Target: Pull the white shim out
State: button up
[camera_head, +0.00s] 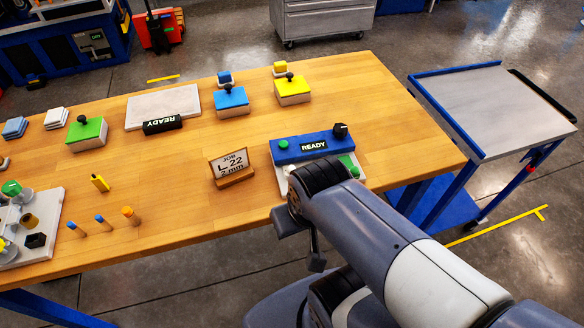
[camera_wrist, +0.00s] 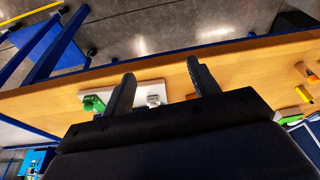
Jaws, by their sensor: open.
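My gripper (camera_wrist: 160,70) is open and empty in the wrist view, its two dark fingers spread apart above the table. The block may be the white shim; I cannot tell for certain.
Several pegs (camera_head: 104,222) and a white fixture plate (camera_head: 45,225) are further left. Green (camera_head: 87,132), blue (camera_head: 231,101) and yellow (camera_head: 292,90) knobbed blocks stand farther back. A grey cart (camera_head: 495,105) adjoins at right.

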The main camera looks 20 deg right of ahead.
jog(key=shift+w+d+r, duration=0.1)
jog(key=shift+w+r, duration=0.05)
jog(key=shift+w, duration=0.15)
jog(key=c, duration=0.3)
jog(key=w+d+r, duration=0.1)
jog(key=w, duration=0.2)
jog(key=w+d+r+m+g+b, duration=0.1)
jog(key=w, duration=0.1)
jog(key=w+d+r+m+b, duration=0.1)
jog(key=w, duration=0.2)
jog(key=shift+w+g+y, duration=0.3)
jog(key=m+y+b, duration=0.1)
jog(key=m, duration=0.1)
send_near(292, 167)
jog(key=shift+g, duration=0.4)
jog(key=f, duration=0.6)
jog(key=w+a+f, duration=0.1)
jog(key=f, duration=0.1)
jog(key=shift+w+f+b, duration=0.1)
jog(key=shift+f+b, duration=0.25)
jog(key=shift+f, duration=0.05)
jog(key=shift+c, duration=0.4)
grip_shut()
